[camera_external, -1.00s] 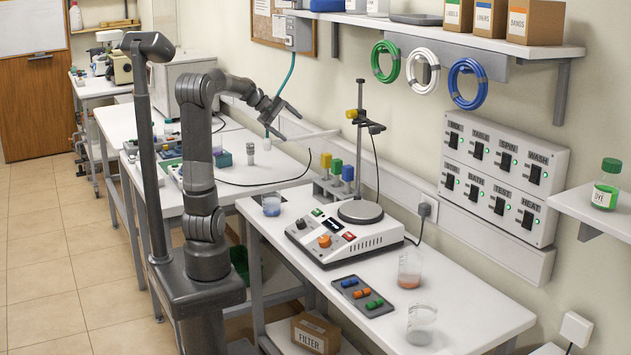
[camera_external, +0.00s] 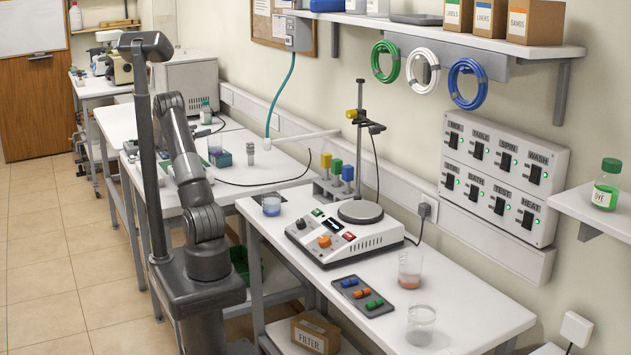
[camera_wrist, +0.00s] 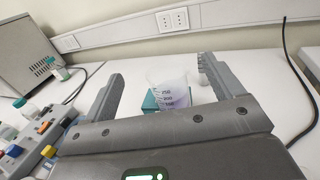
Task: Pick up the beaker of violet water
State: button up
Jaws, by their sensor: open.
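The beaker of violet water (camera_wrist: 172,90) is clear with printed marks and pale violet liquid low inside. In the wrist view it stands upright between and beyond the fingers of my gripper (camera_wrist: 160,70), which are wide apart and empty. A small teal block (camera_wrist: 150,102) shows behind or under the beaker; I cannot tell which. In the external view my gripper is hidden behind my arm and post, near the left bench. A small violet-tinted vessel (camera_external: 214,145) shows there by the teal block (camera_external: 222,159), probably the same beaker.
A grey ribbed cylinder (camera_wrist: 203,72) stands close to the right finger. A rack with coloured knobs (camera_wrist: 30,145) and a green-capped bottle (camera_wrist: 28,110) are at left. Cables cross the bench.

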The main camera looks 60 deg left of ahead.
send_near(218, 138)
jog(key=a, duration=0.1)
jog(key=a+f, duration=0.1)
jog(key=a, duration=0.1)
jog(key=shift+w+a, duration=0.2)
jog(key=shift+a, duration=0.1)
jog(key=shift+w+f, duration=0.15)
jog(key=shift+f, duration=0.15)
jog(key=x, duration=1)
jog(key=shift+w+a+r, duration=0.1)
jog(key=shift+w+a, duration=0.05)
jog(key=shift+w, duration=0.15)
jog(key=c, duration=1.3)
jog(key=shift+r, duration=0.15)
